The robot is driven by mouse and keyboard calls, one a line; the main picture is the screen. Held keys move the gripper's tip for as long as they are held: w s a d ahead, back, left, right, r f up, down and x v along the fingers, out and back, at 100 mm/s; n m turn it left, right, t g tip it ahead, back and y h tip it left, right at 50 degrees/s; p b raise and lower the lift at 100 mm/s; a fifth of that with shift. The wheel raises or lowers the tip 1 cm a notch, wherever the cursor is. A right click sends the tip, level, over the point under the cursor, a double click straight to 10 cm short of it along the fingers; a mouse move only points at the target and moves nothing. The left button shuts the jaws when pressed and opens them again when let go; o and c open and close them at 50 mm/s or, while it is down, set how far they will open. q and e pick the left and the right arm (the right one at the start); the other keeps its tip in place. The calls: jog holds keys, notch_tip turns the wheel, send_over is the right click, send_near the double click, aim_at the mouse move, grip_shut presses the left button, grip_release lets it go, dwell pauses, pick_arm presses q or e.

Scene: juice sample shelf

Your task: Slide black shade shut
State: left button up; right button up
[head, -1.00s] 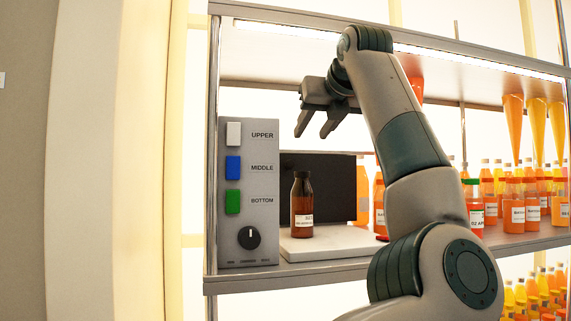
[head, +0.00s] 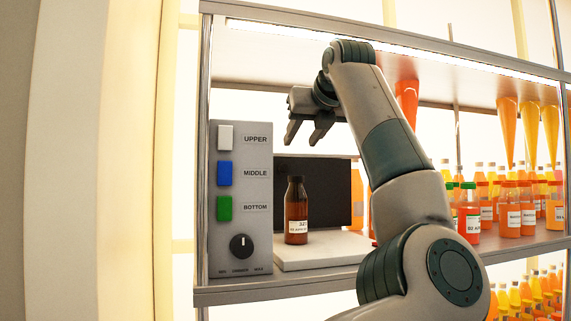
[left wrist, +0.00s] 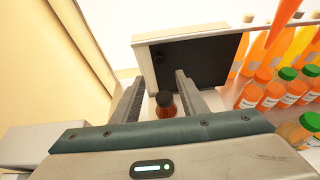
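The black shade (head: 335,192) is a dark upright panel behind the brown bottle, on the shelf right of the control box. It also shows in the left wrist view (left wrist: 190,62), in a white frame (left wrist: 215,32). The brown bottle (head: 296,212) with a white label stands upright on a white base (head: 325,252); its dark cap shows in the left wrist view (left wrist: 165,98). My left gripper (head: 303,140) is open and empty, above the bottle and the shade, touching neither. My right gripper is not in view.
The grey control box (head: 240,262) at left has white, blue and green switches and a knob. Several orange juice bottles (head: 513,215) stand at right, with funnels (head: 507,125) hanging above. The shelf's upper beam (head: 430,52) passes above my arm.

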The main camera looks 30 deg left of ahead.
pick_arm(q)
jog(key=p, duration=0.2)
send_near(284, 166)
jog(key=w+a, duration=0.2)
jog(key=x, duration=0.2)
jog(key=f+p+x, duration=0.1)
jog(key=x, duration=0.2)
jog(key=shift+s+d, duration=0.15)
jog(key=shift+s, duration=0.05)
jog(key=shift+w+a+f, duration=0.25)
jog(key=shift+w+a, duration=0.1)
jog(key=shift+a, duration=0.05)
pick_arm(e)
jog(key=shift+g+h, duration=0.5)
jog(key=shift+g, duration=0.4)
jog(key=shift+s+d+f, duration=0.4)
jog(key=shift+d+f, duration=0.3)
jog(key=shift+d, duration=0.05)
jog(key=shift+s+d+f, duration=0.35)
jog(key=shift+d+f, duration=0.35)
pick_arm(q)
grip_shut()
